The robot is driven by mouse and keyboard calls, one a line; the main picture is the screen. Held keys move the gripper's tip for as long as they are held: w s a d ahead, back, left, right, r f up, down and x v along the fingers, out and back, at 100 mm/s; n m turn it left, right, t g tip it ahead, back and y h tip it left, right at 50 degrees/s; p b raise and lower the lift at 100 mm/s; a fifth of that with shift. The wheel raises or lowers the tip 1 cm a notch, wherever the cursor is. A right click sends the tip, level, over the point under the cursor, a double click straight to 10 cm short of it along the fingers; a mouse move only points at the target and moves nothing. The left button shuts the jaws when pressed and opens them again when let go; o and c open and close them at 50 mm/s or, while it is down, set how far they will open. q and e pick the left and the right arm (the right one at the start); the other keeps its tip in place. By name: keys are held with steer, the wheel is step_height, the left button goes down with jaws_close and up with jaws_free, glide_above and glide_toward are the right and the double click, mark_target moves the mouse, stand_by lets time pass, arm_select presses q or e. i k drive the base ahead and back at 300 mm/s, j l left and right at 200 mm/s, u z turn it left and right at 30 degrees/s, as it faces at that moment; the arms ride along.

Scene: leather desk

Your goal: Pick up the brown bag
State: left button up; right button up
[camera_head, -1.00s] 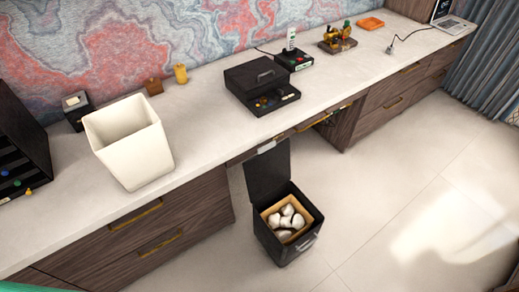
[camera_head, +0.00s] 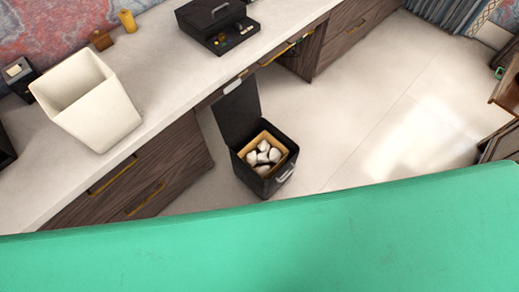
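I see nothing that is clearly a brown bag. Neither of my grippers is in view. A black open bin (camera_head: 248,180) stands on the floor in the middle, its lid raised at the back. A tan inner lining (camera_head: 242,152) shows inside it, around several whitish rounded lumps (camera_head: 263,157). At the right edge is a brown wooden piece (camera_head: 507,92), cut off by the frame.
A green surface (camera_head: 300,240) fills the bottom, bare where seen. Behind it a pale counter (camera_head: 165,60) holds a white square container (camera_head: 100,115), a black box (camera_head: 213,28) and small items. Pale floor (camera_head: 360,110) is open at right.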

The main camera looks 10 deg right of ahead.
mark_target(266, 155)
steer(key=i+l+z, duration=0.25)
steer(key=z, duration=0.15)
steer(key=i+l+z, duration=0.25)
steer(key=l+z, duration=0.15)
steer(key=i+l+z, duration=0.15)
steer(key=i+z, duration=0.3)
steer(key=i+l+z, duration=0.15)
steer(key=i, duration=0.2)
steer(key=i+l+z, duration=0.1)
steer(key=i, duration=0.3)
steer(key=i+u, duration=0.2)
steer(key=u, duration=0.3)
steer(key=i+l+u, duration=0.15)
steer(key=u, duration=0.3)
steer(key=i+l+u, duration=0.2)
steer(key=u, duration=0.3)
